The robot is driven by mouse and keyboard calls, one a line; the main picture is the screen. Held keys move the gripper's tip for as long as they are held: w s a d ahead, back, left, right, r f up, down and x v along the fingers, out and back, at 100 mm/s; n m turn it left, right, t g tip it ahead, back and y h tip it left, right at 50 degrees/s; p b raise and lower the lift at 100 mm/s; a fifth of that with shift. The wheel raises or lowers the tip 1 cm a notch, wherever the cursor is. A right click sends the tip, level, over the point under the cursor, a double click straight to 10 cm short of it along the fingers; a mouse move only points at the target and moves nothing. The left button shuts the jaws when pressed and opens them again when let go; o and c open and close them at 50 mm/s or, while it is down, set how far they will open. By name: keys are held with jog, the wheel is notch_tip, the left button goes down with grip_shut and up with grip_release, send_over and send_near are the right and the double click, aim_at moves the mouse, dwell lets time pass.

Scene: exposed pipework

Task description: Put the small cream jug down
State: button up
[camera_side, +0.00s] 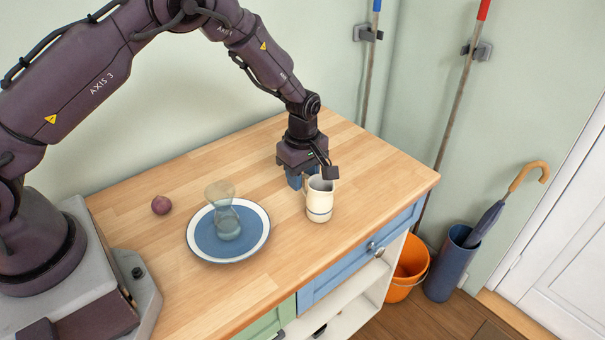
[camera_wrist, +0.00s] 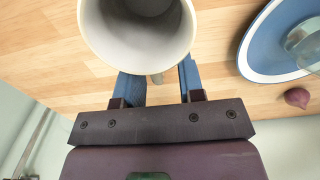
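The small cream jug (camera_side: 320,203) stands upright on the wooden worktop, with a thin dark band near its base. In the wrist view I look down into its round mouth (camera_wrist: 139,28), which looks empty. My gripper (camera_side: 301,181) is low behind the jug, on its handle side, in the side view. In the wrist view my gripper's blue fingers (camera_wrist: 163,80) are apart, and their tips are hidden by the jug. A bit of the handle shows between the fingers, with gaps beside it.
A blue plate with a white rim (camera_side: 202,243) lies on the worktop (camera_side: 377,172) left of the jug, with a waisted clear glass (camera_side: 226,212) on it. A purple onion-like ball (camera_side: 161,205) lies farther left. The worktop right of the jug is clear.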

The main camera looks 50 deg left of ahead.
notch_tip(320, 180, up, 13)
jog(key=shift+f, duration=0.2)
dwell(0.4)
jog(key=s+r+m+t+h, duration=0.1)
jog(key=s+r+m+t, duration=0.3)
jog(key=s+r+m, duration=1.1)
jog(key=s+r+m+t+y, duration=0.1)
jog(key=s+r+m, duration=0.1)
jog(key=s, duration=0.9)
jog(key=shift+s+a+r+m+t, duration=0.3)
jog(key=shift+a+m, duration=0.1)
jog(key=shift+m, duration=0.1)
